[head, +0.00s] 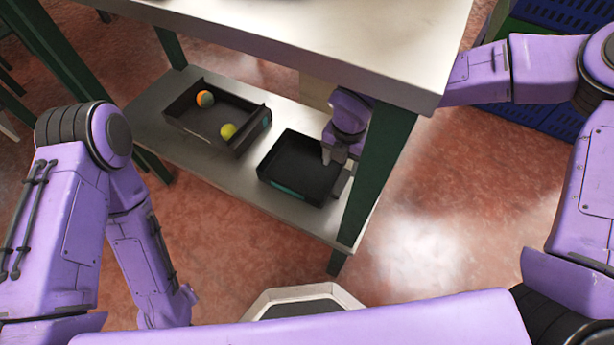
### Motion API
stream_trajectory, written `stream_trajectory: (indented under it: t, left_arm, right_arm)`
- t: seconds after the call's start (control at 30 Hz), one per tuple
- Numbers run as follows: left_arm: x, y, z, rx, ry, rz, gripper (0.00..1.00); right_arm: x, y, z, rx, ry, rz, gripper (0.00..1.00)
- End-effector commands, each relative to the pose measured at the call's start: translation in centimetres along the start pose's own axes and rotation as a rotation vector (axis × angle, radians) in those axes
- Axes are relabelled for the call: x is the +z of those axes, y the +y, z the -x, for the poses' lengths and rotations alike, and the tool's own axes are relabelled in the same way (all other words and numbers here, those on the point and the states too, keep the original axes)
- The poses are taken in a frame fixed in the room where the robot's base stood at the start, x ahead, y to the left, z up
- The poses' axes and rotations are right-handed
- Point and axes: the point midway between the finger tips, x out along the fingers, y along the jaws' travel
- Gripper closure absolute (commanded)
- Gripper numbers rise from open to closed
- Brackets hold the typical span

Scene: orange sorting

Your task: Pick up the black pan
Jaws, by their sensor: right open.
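An empty black pan (297,165) lies on the lower metal shelf, below the right part of the tabletop. My right gripper (337,167) reaches in from the right under the tabletop and is open at the pan's right edge. One finger shows near the pan's inner side and another part near its outer side; I cannot tell whether they touch the rim. My left arm hangs down at the left, and its gripper is not visible.
A second black tray (213,130) on the shelf holds an orange-and-grey ball (205,98) and a yellow-green ball (228,131). The tabletop (300,30) overhangs the shelf. A green table leg (378,170) stands right of my right gripper. Blue crates (560,14) stand at the upper right.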

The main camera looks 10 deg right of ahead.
Motion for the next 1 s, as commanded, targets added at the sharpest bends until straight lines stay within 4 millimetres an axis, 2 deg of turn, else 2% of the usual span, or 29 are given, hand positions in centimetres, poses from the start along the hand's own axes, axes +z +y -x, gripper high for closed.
stream_trajectory:
  t: [0.1, 0.33, 0.5, 0.57, 0.77, 0.93, 0.97, 1.0]
  left_arm:
    - [0.3, 0.1, -0.8, 0.0, 0.0, 0.0, 0.65]
    - [0.7, 0.2, -1.8, 0.0, 0.0, 0.0, 0.65]
    - [1.2, 0.3, -3.0, 0.0, 0.0, 0.0, 0.65]
    - [1.3, 0.3, -3.1, 0.0, 0.0, 0.0, 0.65]
    - [1.2, 0.3, -2.9, 0.0, 0.0, 0.0, 0.65]
    - [1.2, 0.3, -2.9, 0.0, 0.0, 0.0, 0.65]
    - [1.2, 0.3, -2.9, 0.0, 0.0, 0.0, 0.65]
    - [1.2, 0.3, -2.9, 0.0, 0.0, 0.0, 0.65]
  right_arm:
    - [0.0, -0.1, -2.6, -0.006, 0.002, 0.003, 0.36]
    - [0.2, -0.3, -5.7, -0.007, 0.001, 0.005, 0.36]
    - [0.5, -0.5, -8.9, -0.009, 0.0, 0.007, 0.36]
    - [0.5, -0.5, -9.4, -0.007, 0.0, 0.007, 0.36]
    - [0.5, -0.5, -9.3, -0.006, -0.001, 0.007, 0.36]
    - [0.5, -0.5, -9.3, -0.006, -0.001, 0.007, 0.92]
    - [0.5, -0.5, -9.3, -0.007, -0.001, 0.007, 1.0]
    - [0.5, -0.5, -9.3, -0.006, -0.001, 0.007, 1.0]
